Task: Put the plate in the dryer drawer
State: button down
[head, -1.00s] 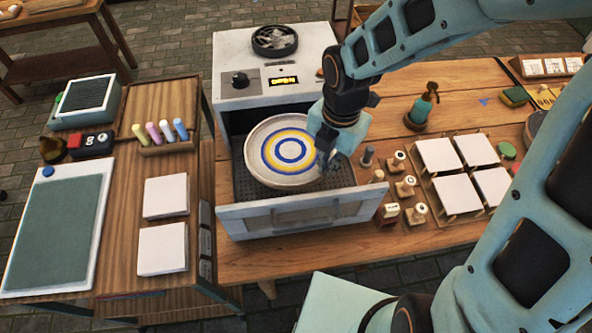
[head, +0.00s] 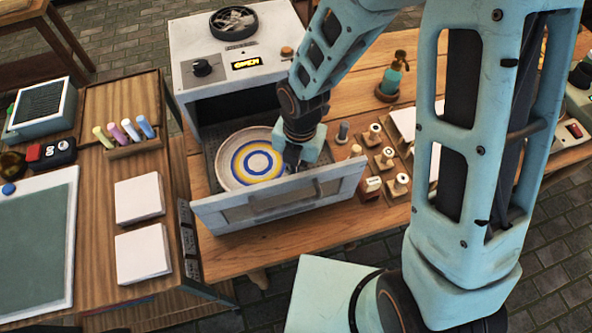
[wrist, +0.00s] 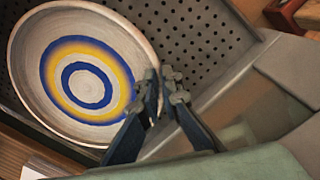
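In the wrist view the plate (wrist: 118,32) lies over the perforated drawer floor (wrist: 205,45). My gripper (wrist: 161,82) is at the plate's right rim, with its fingers close together on either side of the rim. In the head view my gripper (head: 292,166) reaches down into the drawer's right part, its tips mostly hidden.
The dryer (head: 225,65) shows a lit OPEN display. Stamps (head: 385,158) stand close right of the drawer. White tiles (head: 140,200) and coloured markers (head: 124,131) are on the left table. The drawer's front panel stands up before my gripper.

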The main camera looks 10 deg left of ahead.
jog(key=c, duration=2.2)
grip_release()
jog(key=shift+o, duration=0.2)
notch_tip(320, 180, up, 12)
jog(key=p, duration=0.2)
jog(key=shift+d, duration=0.3)
